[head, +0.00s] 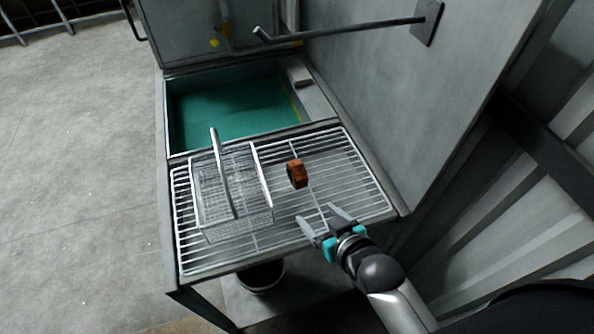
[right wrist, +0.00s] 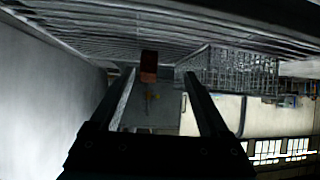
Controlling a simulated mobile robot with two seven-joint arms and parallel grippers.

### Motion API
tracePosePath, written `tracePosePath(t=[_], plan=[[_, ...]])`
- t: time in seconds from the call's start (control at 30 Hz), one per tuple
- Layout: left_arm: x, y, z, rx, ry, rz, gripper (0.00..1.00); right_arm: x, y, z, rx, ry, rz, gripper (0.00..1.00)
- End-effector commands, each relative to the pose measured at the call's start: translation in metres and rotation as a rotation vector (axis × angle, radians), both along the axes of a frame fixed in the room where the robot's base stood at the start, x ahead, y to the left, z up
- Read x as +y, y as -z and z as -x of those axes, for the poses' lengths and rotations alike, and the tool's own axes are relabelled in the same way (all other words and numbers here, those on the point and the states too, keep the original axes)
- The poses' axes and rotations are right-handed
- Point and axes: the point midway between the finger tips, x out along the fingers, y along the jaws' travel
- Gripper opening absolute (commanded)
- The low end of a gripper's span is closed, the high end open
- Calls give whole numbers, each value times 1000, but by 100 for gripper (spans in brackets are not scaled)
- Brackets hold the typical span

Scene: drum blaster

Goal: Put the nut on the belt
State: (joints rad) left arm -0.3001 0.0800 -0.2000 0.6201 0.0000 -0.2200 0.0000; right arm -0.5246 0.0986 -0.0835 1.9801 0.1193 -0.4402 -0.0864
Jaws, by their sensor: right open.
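The nut (head: 297,173) is a rusty orange-brown block lying on the wire rack, right of the wire basket. It also shows in the right wrist view (right wrist: 148,62), dark red, seen between and beyond the fingertips. The green surface (head: 225,115) inside the machine's opening, behind the rack, looks like the belt. My right gripper (head: 320,215) is open and empty at the rack's front right, in front of the nut and apart from it. Its two fingers also show in the right wrist view (right wrist: 159,76). My left gripper is not in view.
A wire basket (head: 260,218) with an upright handle stands on the left half of the wire rack (head: 345,165). A metal rod (head: 350,30) juts from the grey wall panel above the opening. A dark round container (head: 262,278) is below the rack.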

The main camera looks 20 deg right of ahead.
Motion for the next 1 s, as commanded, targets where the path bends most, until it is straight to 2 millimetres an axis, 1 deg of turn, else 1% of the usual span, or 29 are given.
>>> tracePosePath(t=[0.13, 0.33, 0.47, 0.8, 1.0], plan=[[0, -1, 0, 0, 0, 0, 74, -5, -8, -10, -112, 20, -15, 80], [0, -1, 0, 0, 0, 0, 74, -7, -12, -19, -169, 31, -21, 80], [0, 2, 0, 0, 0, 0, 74, -5, -6, -35, -172, 32, -22, 80], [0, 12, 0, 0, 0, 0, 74, 1, 16, -86, -170, 30, -21, 80], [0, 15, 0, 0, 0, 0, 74, 3, 24, -104, -168, 31, -22, 80]])
